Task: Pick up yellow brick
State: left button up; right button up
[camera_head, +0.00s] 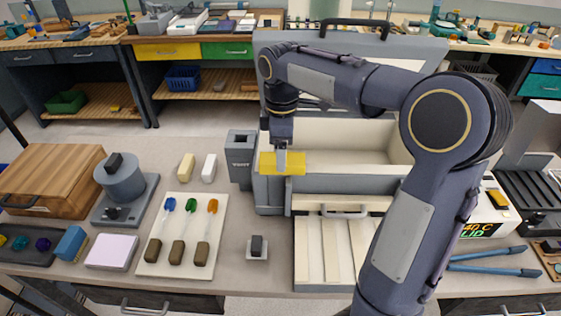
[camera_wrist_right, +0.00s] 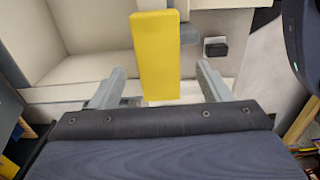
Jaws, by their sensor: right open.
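The yellow brick (camera_head: 295,168) lies at the front left corner of the open pale-lined box, on or just above a grey ledge; its exact support is hidden. My right gripper (camera_head: 281,160) points down at it from above. In the right wrist view the yellow brick (camera_wrist_right: 157,50) stands between the two spread fingers of my right gripper (camera_wrist_right: 161,84), with a gap on either side. The right gripper is open and holds nothing. My left gripper is not in view.
The open box (camera_head: 345,135) has a raised lid behind my arm. A grey vent block (camera_head: 241,160) stands close left of the brick. A pale board with tools (camera_head: 185,262), a cream block (camera_head: 186,167) and a white block (camera_head: 209,168) lie further left.

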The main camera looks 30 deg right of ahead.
jog(key=shift+d+f, duration=0.15)
jog(key=shift+f, duration=1.25)
jog(key=c, duration=1.2)
jog(key=shift+r, duration=0.15)
